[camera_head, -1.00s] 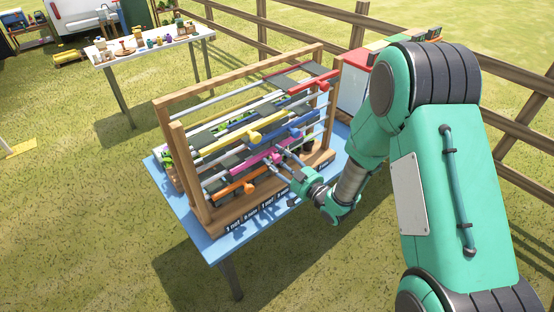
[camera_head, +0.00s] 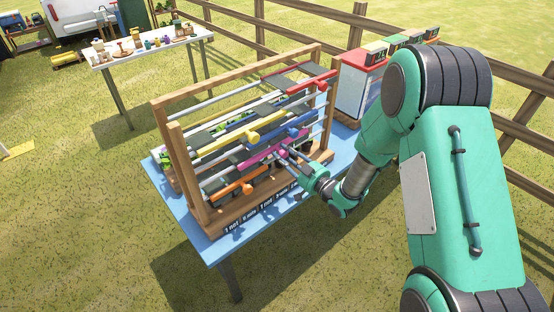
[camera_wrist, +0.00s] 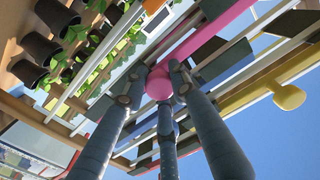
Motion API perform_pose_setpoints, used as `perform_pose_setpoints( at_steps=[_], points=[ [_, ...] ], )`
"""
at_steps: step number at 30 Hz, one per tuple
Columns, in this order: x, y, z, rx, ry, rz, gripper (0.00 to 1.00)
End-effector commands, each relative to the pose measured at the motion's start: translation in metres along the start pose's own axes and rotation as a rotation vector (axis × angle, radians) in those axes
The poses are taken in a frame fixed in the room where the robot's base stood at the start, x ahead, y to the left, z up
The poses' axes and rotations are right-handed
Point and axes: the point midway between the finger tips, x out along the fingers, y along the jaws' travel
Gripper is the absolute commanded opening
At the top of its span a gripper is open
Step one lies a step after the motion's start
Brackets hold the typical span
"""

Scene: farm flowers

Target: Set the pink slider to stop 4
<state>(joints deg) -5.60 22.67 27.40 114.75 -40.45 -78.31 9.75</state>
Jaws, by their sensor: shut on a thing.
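The pink slider (camera_head: 262,155) sits on a rail of the wooden frame (camera_head: 175,150), below the blue slider (camera_head: 292,127) and above the orange slider (camera_head: 235,189). In the wrist view the pink slider's bar (camera_wrist: 205,35) runs up to the right, and its round pink knob (camera_wrist: 159,84) is between my fingers. My gripper (camera_head: 284,154) is shut on that knob at the front of the frame.
A yellow slider (camera_head: 228,142) and a red slider (camera_head: 312,83) are on other rails close by. Potted plants (camera_wrist: 42,47) stand behind the rails. A red-topped cabinet (camera_head: 358,80) is at the right of the blue table (camera_head: 226,250). A wooden fence (camera_head: 512,125) runs behind.

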Motion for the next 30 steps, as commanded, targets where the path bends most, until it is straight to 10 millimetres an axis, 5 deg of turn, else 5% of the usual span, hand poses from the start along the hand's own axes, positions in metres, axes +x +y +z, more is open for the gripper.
perform_pose_setpoints(
  at_steps=[15, 30],
  points=[
    [-0.001, 0.117, 0.001, 0.0, -0.001, 0.004, 0.0],
    [-0.001, 0.139, 0.001, 0.001, -0.001, 0.005, 0.0]
  ],
)
